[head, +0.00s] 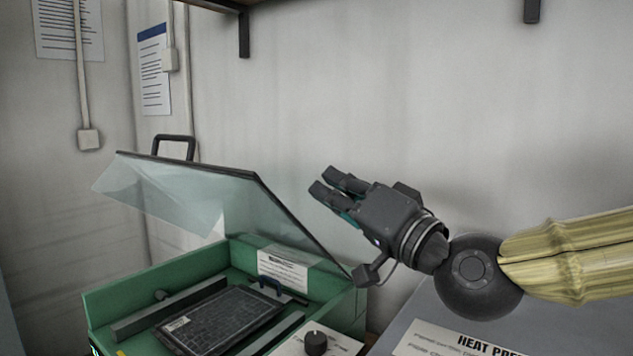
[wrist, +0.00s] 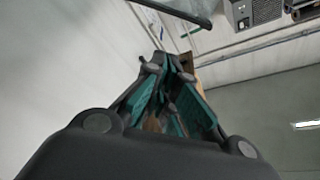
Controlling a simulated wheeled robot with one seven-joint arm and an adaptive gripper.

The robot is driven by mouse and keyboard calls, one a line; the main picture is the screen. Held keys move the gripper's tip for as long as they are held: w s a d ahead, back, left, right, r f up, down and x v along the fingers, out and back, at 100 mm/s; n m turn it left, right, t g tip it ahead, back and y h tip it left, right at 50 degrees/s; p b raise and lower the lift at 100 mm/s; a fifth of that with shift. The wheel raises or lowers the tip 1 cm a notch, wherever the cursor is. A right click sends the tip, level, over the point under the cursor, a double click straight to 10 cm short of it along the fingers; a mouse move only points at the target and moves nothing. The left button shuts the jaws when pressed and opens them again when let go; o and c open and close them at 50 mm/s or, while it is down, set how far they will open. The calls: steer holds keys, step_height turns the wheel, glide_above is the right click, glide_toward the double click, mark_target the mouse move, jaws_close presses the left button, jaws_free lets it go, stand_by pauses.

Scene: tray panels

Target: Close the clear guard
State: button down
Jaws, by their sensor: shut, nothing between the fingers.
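The clear guard (head: 205,195) is a transparent panel with a dark frame, tilted up over a green tray box (head: 110,303) in the head view. A black handle (head: 175,141) stands on its raised edge at the upper left. Its dark side edge slopes down to the right side of the box. My gripper (head: 321,181) is to the right of the guard, apart from it, pointing up and left. Its fingers are close together and hold nothing. In the wrist view my gripper (wrist: 165,65) shows its fingers together; the guard is not clearly seen there.
A dark gridded plate (head: 222,319) with a small handle lies inside the box. A black knob (head: 316,343) sits on the front panel. A grey surface with a "HEAT PRE…" label (head: 465,340) is at lower right. A shelf bracket (head: 244,35) hangs above.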

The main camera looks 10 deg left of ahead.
steer(key=w+a+r+n+g+h+p, duration=0.35)
steer(key=w+a+g+p, duration=0.35)
steer(key=w+p, duration=0.3)
steer(key=a+r+n+g+h+p, duration=0.2)
steer(key=a+r+n+g+p, duration=0.35)
steer(key=r+g+p, duration=0.3)
steer(key=p, duration=0.4)
glide_toward(192, 162)
steer(key=w+a, duration=0.2)
steer(key=shift+s+a+f+m+t+y+p, duration=0.2)
steer(key=shift+s+a+f+p, duration=0.15)
steer(key=shift+s+a, duration=0.15)
steer(key=shift+s+a+f+m+t+y+p, duration=0.1)
steer(key=shift+s+a+f+m+t+p, duration=0.15)
steer(key=shift+s+a, duration=0.2)
steer(key=shift+s+f, duration=0.4)
steer(key=shift+f, duration=0.05)
steer(key=shift+s+a+f, duration=0.1)
steer(key=shift+f, duration=0.15)
